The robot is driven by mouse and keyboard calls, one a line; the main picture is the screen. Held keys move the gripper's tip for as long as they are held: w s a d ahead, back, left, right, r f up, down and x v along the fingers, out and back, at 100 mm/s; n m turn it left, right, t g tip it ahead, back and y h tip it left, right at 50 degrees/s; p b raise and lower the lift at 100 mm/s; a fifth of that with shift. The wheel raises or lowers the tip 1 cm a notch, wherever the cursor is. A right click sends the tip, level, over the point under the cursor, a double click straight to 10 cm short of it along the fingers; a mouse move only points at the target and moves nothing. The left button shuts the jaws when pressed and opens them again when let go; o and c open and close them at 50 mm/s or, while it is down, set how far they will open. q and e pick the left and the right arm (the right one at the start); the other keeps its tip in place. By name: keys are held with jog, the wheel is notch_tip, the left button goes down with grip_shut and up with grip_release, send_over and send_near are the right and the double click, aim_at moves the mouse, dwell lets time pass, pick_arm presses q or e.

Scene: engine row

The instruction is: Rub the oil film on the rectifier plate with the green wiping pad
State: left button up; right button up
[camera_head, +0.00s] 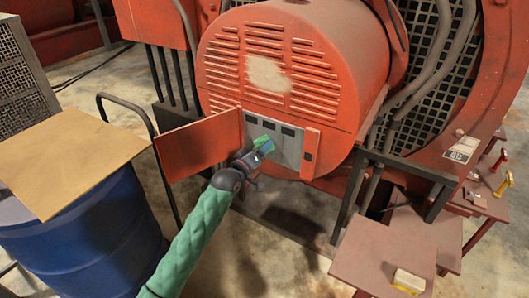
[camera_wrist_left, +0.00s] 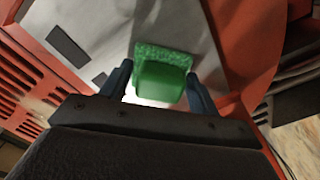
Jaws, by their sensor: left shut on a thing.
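The rectifier plate (camera_head: 290,152) is a grey panel with dark rectangles, low on the front of a red drum-shaped housing, beside an open red door. The plate (camera_wrist_left: 185,25) fills the upper middle of the left wrist view. My left gripper (camera_head: 256,155) is at the plate's left part, shut on the green wiping pad (camera_head: 264,143). In the left wrist view the pad (camera_wrist_left: 160,75) sits between the two fingers, its rough face toward the plate. I cannot tell whether it touches the plate. No oil film can be made out. My right gripper is not in view.
The open red door (camera_head: 198,146) stands just left of my left gripper. A blue drum (camera_head: 95,240) with a tan board (camera_head: 70,160) on top is at the left. Red-brown tables (camera_head: 385,250) with small items stand at the right. The red housing (camera_head: 340,70) rises above the plate.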

pick_arm(q)
jog(key=shift+w+a+b, duration=0.25)
jog(key=shift+w+a, duration=0.4)
jog(key=shift+a, duration=0.25)
jog(key=shift+w+a+b, duration=0.25)
jog(key=shift+w+a, duration=0.4)
jog(key=shift+a, duration=0.2)
jog(key=p, duration=0.2)
send_near(256, 139)
jog(key=shift+w+f, duration=0.15)
jog(key=shift+p+v, duration=0.45)
jog(key=shift+v, duration=1.05)
